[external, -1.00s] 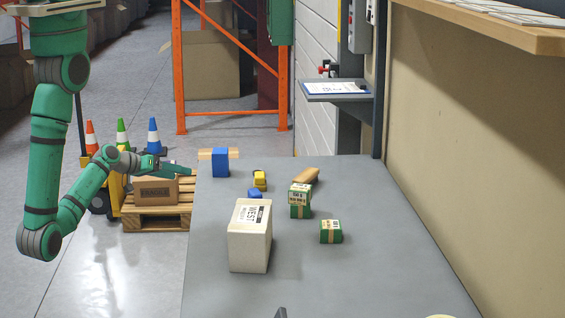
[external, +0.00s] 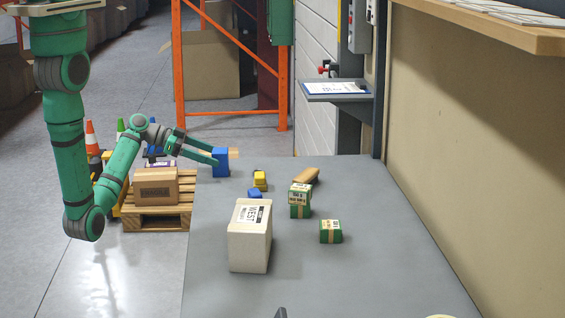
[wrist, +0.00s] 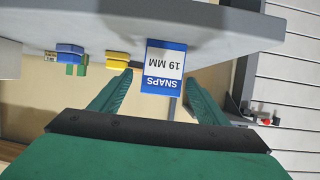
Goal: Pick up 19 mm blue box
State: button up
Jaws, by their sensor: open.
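The blue box (external: 221,169) stands upright at the far left of the grey table. In the wrist view the blue box (wrist: 163,60) shows a white label reading "SNAPS 19 MM", upside down in the picture. My gripper (external: 214,155) is open and level with the box, reaching in from the left. In the wrist view my gripper (wrist: 158,77) has one finger on each side of the box's outline, with gaps showing. I cannot tell how deep the box sits between the fingertips.
A wooden block (external: 234,153) is just behind the blue box. A yellow item (external: 260,179), a smaller blue item (external: 254,193), green boxes (external: 330,231) and a large white box (external: 249,247) stand nearer on the grey table (external: 380,260). The table's right side is mostly clear.

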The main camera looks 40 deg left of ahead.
jog(key=shift+r+x, duration=0.1)
jog(key=shift+x, duration=1.7)
jog(key=shift+r+x, duration=0.15)
jog(key=shift+x, duration=1.6)
jog(key=shift+w, duration=0.1)
jog(key=c, duration=1.2)
